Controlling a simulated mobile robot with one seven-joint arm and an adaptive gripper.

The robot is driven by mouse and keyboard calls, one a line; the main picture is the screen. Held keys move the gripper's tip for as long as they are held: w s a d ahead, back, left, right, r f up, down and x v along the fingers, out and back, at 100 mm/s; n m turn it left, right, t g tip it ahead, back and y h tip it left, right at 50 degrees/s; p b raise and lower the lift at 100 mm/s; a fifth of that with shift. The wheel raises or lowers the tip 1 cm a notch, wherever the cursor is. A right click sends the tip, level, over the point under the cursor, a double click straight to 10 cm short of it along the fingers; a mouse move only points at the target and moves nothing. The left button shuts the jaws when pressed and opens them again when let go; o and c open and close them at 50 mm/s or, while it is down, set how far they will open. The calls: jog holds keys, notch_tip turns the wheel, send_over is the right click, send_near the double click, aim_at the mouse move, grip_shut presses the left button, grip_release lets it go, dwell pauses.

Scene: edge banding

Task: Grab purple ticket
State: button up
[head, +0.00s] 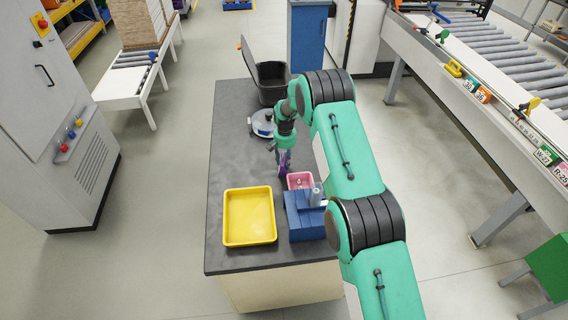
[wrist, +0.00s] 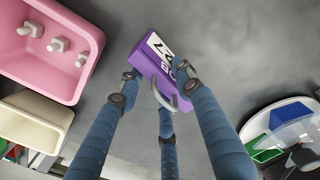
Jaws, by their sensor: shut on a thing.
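The purple ticket (wrist: 153,63) is a block-like tag with a white label, dark print and a grey loop at its near end. My gripper (wrist: 157,82) is shut on it, with blue jointed fingers on both sides and another finger below. In the head view, the purple ticket (head: 284,161) shows small below my gripper (head: 285,150), beside the pink bin and above the dark counter in the picture. I cannot tell whether it touches the counter. The fingers hide part of it.
The pink bin (head: 293,176) holds small white pieces. A blue box (head: 305,224) and a yellow tray (head: 229,217) stand nearer. A round dish (head: 260,125) and an open black bin (head: 270,75) are farther back. The counter's left side (head: 229,150) is clear.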

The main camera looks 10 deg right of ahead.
aim_at(285, 159)
jog(key=shift+r, duration=5)
